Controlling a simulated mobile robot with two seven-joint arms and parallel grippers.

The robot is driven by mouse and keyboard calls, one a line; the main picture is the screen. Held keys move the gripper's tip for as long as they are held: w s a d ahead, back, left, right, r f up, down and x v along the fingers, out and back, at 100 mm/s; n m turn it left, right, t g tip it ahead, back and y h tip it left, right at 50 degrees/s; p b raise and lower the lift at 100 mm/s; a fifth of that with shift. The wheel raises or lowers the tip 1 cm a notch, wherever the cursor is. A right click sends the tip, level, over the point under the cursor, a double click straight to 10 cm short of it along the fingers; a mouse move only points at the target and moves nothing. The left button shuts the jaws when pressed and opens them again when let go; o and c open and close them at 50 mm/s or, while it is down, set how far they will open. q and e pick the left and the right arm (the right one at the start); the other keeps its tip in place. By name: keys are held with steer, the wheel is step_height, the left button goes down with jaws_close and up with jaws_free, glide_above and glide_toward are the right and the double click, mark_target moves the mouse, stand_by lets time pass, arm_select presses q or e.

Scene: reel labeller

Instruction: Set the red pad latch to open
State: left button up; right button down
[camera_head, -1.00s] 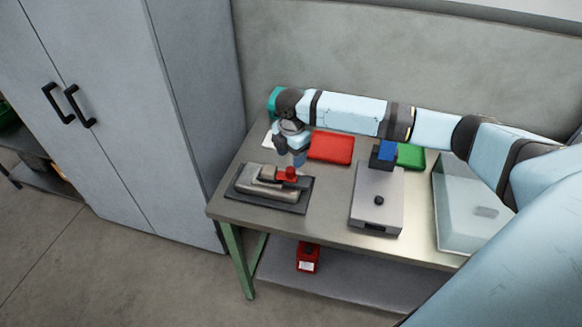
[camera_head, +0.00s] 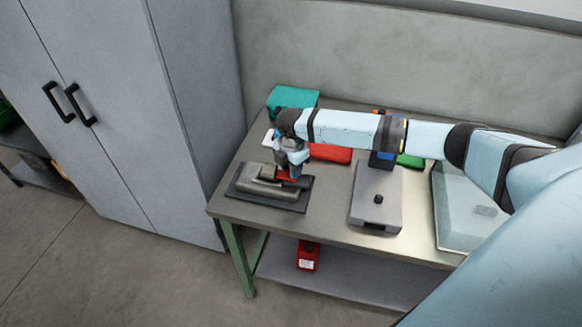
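A grey device (camera_head: 262,187) on a dark base plate (camera_head: 268,203) sits at the left front of the metal table. Its red latch part (camera_head: 285,177) shows only in part, at the right end of the device. My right gripper (camera_head: 289,174) points down over this red part and covers most of it. It looks to be at or touching the red part. The fingers are too small and hidden to tell whether they are open or shut. The latch's setting cannot be made out. My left gripper is not in view.
A grey box-shaped machine (camera_head: 377,203) stands right of the device, with a clear case (camera_head: 459,225) further right. A red tray (camera_head: 331,153), a green tray (camera_head: 411,161) and a teal box (camera_head: 293,97) lie behind. A grey cabinet (camera_head: 110,110) stands left.

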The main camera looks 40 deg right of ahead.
steer(key=shift+s+d+r+p, duration=0.25)
steer(key=shift+s+d+p, duration=0.75)
steer(key=shift+s+p, duration=0.25)
steer(key=shift+s+d+f, duration=0.1)
steer(key=shift+s+d, duration=0.1)
steer(key=shift+d, duration=0.05)
steer(key=shift+w+f, duration=0.1)
steer(key=shift+f, duration=0.1)
steer(key=c, duration=0.9)
jaws_free()
steer(key=shift+o, duration=0.5)
steer(key=shift+s+d+r, duration=0.1)
steer(key=shift+s, duration=0.1)
steer(key=shift+w, duration=0.1)
